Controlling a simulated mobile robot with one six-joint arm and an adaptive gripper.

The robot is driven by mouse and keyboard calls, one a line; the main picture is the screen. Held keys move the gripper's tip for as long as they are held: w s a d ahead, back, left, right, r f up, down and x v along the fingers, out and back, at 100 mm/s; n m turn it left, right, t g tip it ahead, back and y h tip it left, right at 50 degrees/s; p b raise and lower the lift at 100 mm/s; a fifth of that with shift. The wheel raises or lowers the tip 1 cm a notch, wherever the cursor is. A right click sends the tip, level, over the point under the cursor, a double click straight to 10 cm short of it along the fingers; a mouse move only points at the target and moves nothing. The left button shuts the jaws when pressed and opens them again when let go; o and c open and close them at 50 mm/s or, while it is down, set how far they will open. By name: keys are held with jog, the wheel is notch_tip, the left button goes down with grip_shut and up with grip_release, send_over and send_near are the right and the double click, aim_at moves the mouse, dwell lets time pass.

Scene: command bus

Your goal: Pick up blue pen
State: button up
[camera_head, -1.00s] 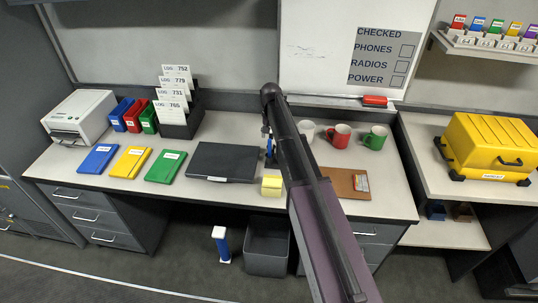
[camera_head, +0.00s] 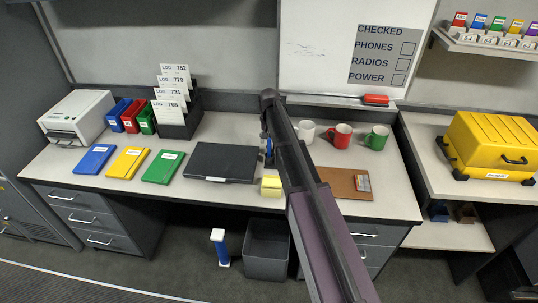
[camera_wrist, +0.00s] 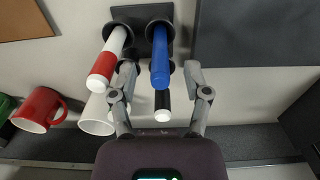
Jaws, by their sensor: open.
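The blue pen (camera_wrist: 159,58) stands in a dark holder (camera_wrist: 145,35) in the wrist view, with a blue body and its end toward the camera. I cannot tell whether either finger touches a pen. In the head view my arm hides most of the holder.
A white mug (camera_head: 305,131), red mug (camera_head: 339,135) and green mug (camera_head: 376,138) stand right of my arm. A closed black laptop (camera_head: 222,162) and a yellow note block (camera_head: 271,186) are to the left. A brown clipboard (camera_head: 338,181) lies on the desk's right.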

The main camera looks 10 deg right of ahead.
aim_at(269, 152)
jog(key=shift+f+b, duration=0.85)
jog(key=shift+f, duration=0.3)
grip_shut()
